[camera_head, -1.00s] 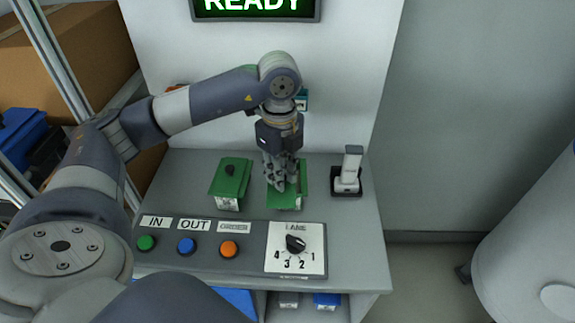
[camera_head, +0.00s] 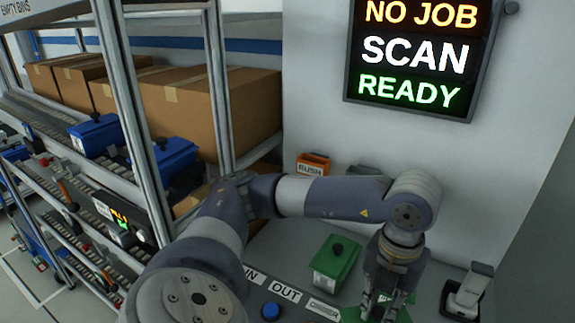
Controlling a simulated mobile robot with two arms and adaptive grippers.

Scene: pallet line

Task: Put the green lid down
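A green lid or green-topped box (camera_head: 351,315) shows in part at the bottom edge of the head view, on the grey bench. My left gripper (camera_head: 379,306) points down over it, with the fingertips at or against the green surface. The fingers hide the middle of it, so I cannot tell whether they grip it or whether it rests on a box. To the left stands another green box (camera_head: 334,262) with its lid on and a dark knob on top. My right gripper is not in view.
A white scanner (camera_head: 470,287) stands in a black holder on the right. A blue button (camera_head: 271,310) and the OUT label (camera_head: 285,290) are at the bench front. An orange bin (camera_head: 313,164) is behind my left arm. A shelf with blue bins (camera_head: 96,135) and cartons (camera_head: 205,110) fills the left.

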